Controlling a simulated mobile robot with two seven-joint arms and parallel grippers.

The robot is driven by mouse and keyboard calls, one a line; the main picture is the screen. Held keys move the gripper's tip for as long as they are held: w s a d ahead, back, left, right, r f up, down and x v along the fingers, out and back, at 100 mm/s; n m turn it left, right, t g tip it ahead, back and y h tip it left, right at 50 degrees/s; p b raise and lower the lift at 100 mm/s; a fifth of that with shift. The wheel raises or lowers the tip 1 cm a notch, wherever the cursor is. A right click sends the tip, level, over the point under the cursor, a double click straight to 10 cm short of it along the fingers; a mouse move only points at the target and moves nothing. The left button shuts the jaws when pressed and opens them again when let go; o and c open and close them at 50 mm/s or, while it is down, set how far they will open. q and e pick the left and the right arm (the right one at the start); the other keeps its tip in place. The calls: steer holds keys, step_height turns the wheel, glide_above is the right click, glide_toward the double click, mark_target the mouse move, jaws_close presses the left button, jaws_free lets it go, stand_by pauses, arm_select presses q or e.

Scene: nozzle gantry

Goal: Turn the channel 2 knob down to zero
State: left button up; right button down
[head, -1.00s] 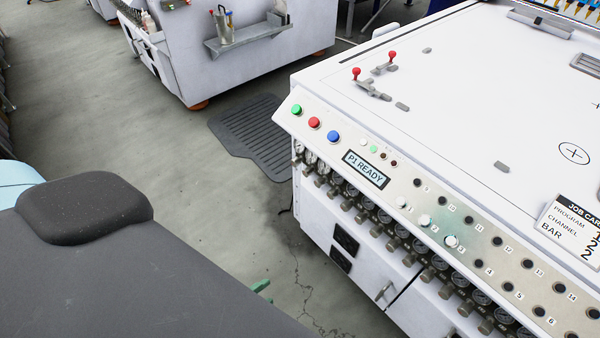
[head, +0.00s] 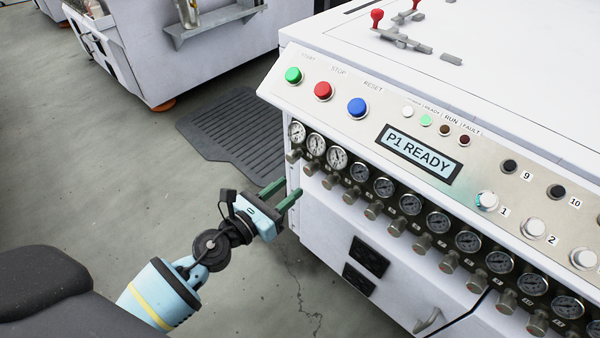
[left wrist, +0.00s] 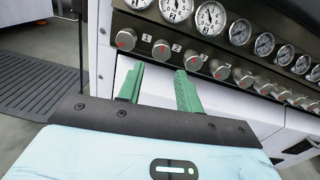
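The channel 2 knob (left wrist: 161,48) is a round grey metal knob with a red mark, in the row below the gauges, beside a small label 2. It also shows small in the head view (head: 311,168). The gauge above it (head: 316,144) has a white dial; its reading is too small to tell. My left gripper (head: 288,190) has green fingers, open and empty. It is below and just left of the first knobs in the head view. In the left wrist view its fingertips (left wrist: 160,70) appear below the knob, apart from it. My right gripper is out of view.
Neighbouring knobs, 1 (left wrist: 125,39) and 3 (left wrist: 194,60), sit close on either side. The panel above has a P1 READY display (head: 419,153) and green, red and blue buttons. A dark floor mat (head: 235,130) lies left of the white cabinet (head: 330,230).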

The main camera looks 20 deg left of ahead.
mark_target(307, 173)
arm_select(q)
steer(key=x, duration=0.8)
steer(key=shift+s, duration=0.1)
steer(key=c, duration=0.7)
